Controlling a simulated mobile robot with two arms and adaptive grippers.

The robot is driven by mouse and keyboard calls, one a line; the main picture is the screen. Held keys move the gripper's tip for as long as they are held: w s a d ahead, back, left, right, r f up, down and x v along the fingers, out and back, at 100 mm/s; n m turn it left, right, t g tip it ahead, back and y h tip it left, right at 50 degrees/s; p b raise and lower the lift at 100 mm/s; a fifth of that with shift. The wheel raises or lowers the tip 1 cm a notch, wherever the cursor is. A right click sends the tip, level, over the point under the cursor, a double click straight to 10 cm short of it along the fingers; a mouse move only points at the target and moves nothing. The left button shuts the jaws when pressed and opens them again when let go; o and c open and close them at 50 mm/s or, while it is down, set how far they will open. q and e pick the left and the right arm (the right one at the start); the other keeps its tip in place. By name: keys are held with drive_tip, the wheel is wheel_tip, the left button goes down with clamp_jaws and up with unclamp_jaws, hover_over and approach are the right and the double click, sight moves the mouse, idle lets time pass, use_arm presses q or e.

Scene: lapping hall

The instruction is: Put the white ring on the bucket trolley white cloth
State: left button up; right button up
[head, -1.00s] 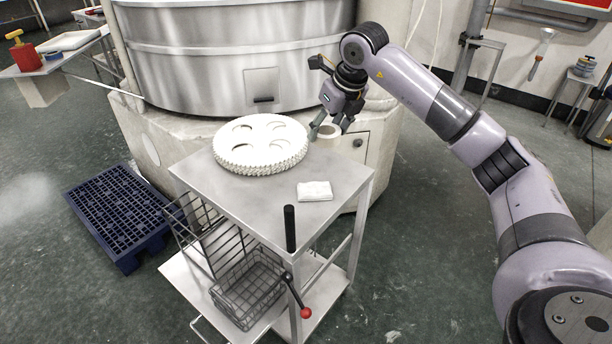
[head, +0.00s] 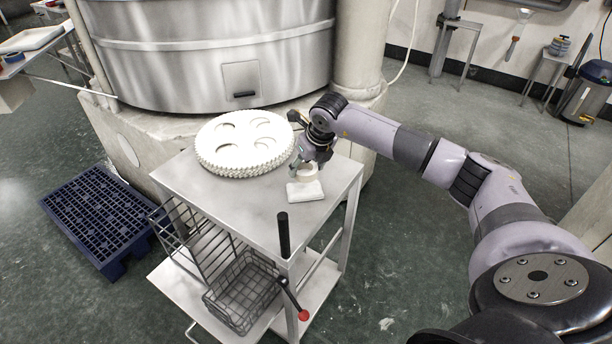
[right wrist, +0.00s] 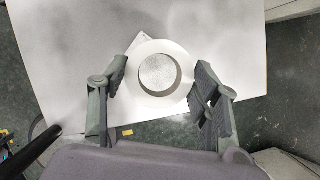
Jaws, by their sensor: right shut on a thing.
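The white ring (head: 310,170) is in my right gripper (head: 303,168), just above or at the far edge of the white cloth (head: 306,191). The cloth is a small folded pad on the trolley's steel top (head: 245,208), near its right edge. In the right wrist view the ring (right wrist: 180,57) sits between the two fingers, and a pale surface shows through its hole. It hides most of what is below it. I cannot tell whether the ring touches the cloth. My left gripper is not in view.
A white stack of toothed discs (head: 243,160) stands on the trolley top, left of the ring. A black upright handle (head: 283,235) rises at the front corner. Wire baskets (head: 240,295) hang below. A large steel drum (head: 205,55) stands behind; a blue pallet (head: 98,215) lies left.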

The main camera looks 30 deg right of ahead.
sight(303, 185)
drive_tip(key=shift+f+p, duration=0.3)
drive_tip(key=shift+f, duration=2)
drive_tip(key=o, duration=1.3)
drive_tip(key=shift+f, duration=0.1)
drive_tip(key=shift+o, duration=0.2)
drive_tip(key=shift+r, duration=0.2)
drive_tip(key=b+v, duration=0.2)
drive_tip(key=v, duration=0.9)
drive_tip(key=shift+s+r, duration=0.25)
drive_tip(key=shift+r, duration=0.1)
